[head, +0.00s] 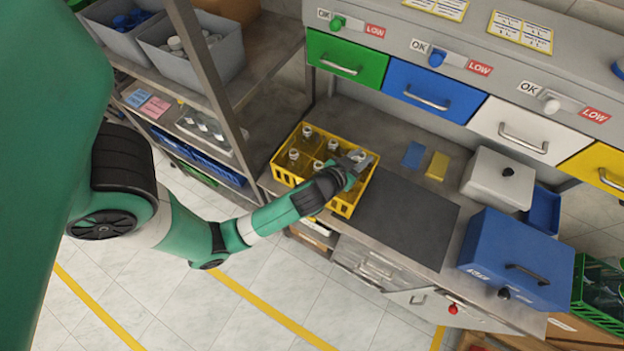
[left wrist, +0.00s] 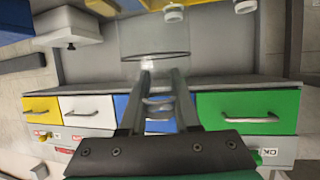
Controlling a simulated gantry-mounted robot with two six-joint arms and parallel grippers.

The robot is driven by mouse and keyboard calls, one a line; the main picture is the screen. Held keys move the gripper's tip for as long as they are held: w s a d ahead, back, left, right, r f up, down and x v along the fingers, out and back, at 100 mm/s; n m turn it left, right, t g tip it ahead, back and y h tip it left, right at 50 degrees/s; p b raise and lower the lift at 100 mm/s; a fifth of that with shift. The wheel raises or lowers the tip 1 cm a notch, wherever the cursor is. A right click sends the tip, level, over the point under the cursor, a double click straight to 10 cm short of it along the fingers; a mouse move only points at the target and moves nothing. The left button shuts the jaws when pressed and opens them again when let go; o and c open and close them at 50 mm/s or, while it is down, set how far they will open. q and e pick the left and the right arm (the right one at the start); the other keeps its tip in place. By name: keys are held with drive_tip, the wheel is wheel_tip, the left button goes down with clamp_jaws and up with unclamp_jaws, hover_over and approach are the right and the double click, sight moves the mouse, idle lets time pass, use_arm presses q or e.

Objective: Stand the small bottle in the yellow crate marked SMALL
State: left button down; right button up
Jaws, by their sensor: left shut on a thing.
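The yellow crate (head: 343,208) stands on the bench, left of the dark mat, with several clear bottles (head: 294,157) upright in it. Its SMALL marking is not readable here. My left gripper (head: 357,160) is over the crate's right part. In the left wrist view, the left gripper (left wrist: 158,78) is shut on a clear bottle (left wrist: 155,35), with the neck between its fingers. The bottle's lower end is hidden in the head view, so I cannot tell whether it touches the crate floor. My right gripper is not in view.
A dark mat (head: 408,218) lies clear to the right of the crate. Beyond it are a blue box (head: 510,262) and a white lidded box (head: 497,178). Coloured drawers (head: 347,60) line the back. A shelf rack (head: 207,60) stands close on the left.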

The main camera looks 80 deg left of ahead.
use_arm(q)
wheel_tip(320, 180, down, 11)
drive_tip(key=b, duration=0.3)
drive_tip(key=shift+s+a, duration=0.2)
drive_tip(key=shift+s, duration=0.05)
drive_tip(key=shift+f+b, duration=0.1)
drive_tip(key=shift+b, duration=0.3)
drive_tip(key=c, duration=0.6)
unclamp_jaws()
drive_tip(key=shift+c, duration=0.2)
